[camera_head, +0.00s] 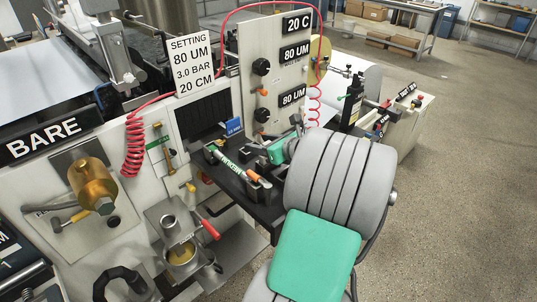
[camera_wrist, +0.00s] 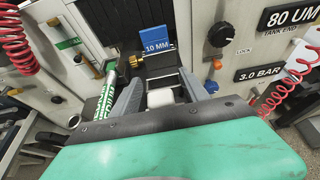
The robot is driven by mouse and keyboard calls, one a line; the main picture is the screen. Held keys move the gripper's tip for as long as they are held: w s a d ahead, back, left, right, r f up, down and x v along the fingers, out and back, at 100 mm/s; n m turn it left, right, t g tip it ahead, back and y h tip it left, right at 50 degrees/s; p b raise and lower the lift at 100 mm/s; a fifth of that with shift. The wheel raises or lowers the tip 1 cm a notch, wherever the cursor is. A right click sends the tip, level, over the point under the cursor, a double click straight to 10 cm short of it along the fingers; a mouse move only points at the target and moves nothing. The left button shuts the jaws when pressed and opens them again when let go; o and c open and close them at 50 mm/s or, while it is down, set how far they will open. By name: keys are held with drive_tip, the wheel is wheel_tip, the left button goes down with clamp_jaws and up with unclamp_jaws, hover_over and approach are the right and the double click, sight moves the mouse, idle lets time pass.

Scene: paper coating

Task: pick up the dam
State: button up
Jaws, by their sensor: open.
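No part carries the name dam, so I cannot tell for sure which it is. A blue plate marked 10 MM (camera_wrist: 157,46) stands upright beyond my fingers, behind a dark block with a brass knob (camera_wrist: 137,62). The blue plate also shows in the head view (camera_head: 233,127), at the back of the dark shelf. My gripper (camera_wrist: 160,82) is open, its two grey fingers apart and pointing towards the dark block. A small white piece (camera_wrist: 160,98) shows between the finger bases; I cannot tell what it belongs to. In the head view my arm hides much of the gripper.
A green-and-white tube marked MEDIUM (camera_head: 228,163) lies left of my gripper, close to the left finger in the wrist view. A red coiled hose (camera_head: 134,145) hangs at left. Open floor lies at right.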

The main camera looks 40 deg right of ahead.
drive_tip(key=shift+s, duration=0.1)
drive_tip(key=shift+c, duration=0.4)
clamp_jaws()
